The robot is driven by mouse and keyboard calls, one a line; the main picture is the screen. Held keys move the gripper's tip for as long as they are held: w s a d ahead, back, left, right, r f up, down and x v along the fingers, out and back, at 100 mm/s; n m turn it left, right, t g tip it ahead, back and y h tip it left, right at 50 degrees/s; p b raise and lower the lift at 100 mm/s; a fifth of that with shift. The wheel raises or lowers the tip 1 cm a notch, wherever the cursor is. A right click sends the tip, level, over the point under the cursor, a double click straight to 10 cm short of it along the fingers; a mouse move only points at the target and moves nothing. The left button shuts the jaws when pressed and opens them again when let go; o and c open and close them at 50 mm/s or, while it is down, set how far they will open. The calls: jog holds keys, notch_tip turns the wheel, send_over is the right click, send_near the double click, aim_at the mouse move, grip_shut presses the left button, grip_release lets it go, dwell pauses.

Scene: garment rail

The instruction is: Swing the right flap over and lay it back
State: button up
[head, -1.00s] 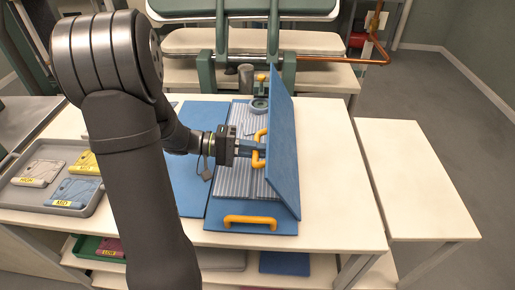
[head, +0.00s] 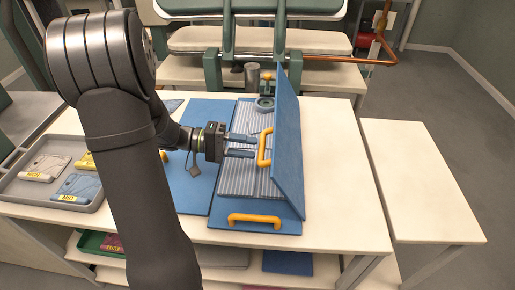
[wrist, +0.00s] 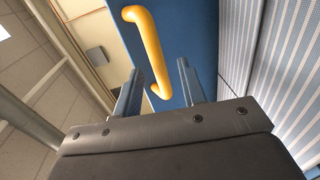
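The right flap (head: 287,135) is a blue panel standing raised along the right side of the folding board, leaning left over it. Its yellow handle (head: 262,148) is on the face toward my gripper. My gripper (head: 242,146) is open, its two fingers apart and empty, just left of the handle. In the wrist view the yellow handle (wrist: 148,50) shows beyond the fingertips, against the blue flap (wrist: 190,40). Grey-striped cloth (head: 245,185) lies on the board, partly hidden behind the flap and my gripper.
A blue panel (head: 205,185) lies flat to the left. A front panel with a yellow handle (head: 255,221) lies at the near edge. A grey tray (head: 88,208) holds labelled folded pieces at left. The table (head: 340,180) is bare right of the flap.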

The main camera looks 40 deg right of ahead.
aim_at(262, 145)
jog(key=v, duration=1.3)
jog(key=shift+w+a, duration=0.2)
jog(key=shift+s+d, duration=0.15)
jog(key=shift+d, duration=0.25)
jog(key=c, duration=0.4)
jog(key=shift+o, duration=0.2)
jog(key=x, duration=1.7)
jog(key=shift+s+d+r, duration=0.1)
jog(key=shift+s+r, duration=0.05)
jog(key=shift+c, duration=0.4)
grip_shut()
